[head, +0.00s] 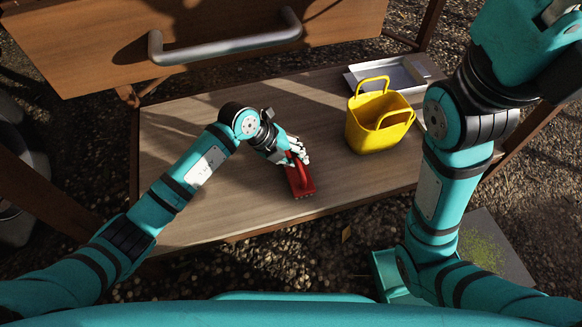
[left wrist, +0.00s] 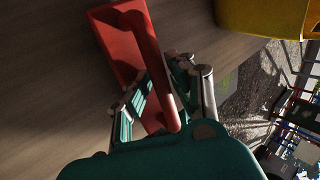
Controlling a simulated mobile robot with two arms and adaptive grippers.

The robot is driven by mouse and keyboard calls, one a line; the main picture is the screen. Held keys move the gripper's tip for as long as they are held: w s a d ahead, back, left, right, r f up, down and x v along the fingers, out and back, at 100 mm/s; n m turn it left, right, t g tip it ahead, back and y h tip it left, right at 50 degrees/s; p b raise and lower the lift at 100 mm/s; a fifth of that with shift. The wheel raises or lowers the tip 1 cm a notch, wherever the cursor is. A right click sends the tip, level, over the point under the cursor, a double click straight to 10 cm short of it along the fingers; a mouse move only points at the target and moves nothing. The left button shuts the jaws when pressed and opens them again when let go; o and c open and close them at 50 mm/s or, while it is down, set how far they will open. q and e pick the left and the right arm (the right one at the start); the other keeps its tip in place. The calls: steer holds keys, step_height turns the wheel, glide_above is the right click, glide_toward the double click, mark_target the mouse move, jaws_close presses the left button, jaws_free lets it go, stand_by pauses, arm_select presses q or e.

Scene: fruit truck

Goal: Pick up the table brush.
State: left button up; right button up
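The red table brush (head: 302,187) lies on the wooden table, toward its front edge. In the left wrist view its flat red back (left wrist: 115,45) and long raised handle (left wrist: 152,60) show; its underside is hidden. My left gripper (head: 293,160) is down at the brush from above. In the left wrist view the fingers (left wrist: 162,70) straddle the handle and appear closed in against both its sides. The brush still appears to rest on the table. My right arm rises at the right of the head view, and its gripper is out of the picture.
A yellow basket (head: 375,132) with two handles stands right of the brush. A shallow metal tray (head: 432,70) lies behind it. A wooden panel with a metal bar handle (head: 225,47) overhangs the table's back. The table's left side (head: 170,150) is clear.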

arm_select(q)
jaws_close()
steer(key=shift+r, duration=0.1)
stand_by(0.5)
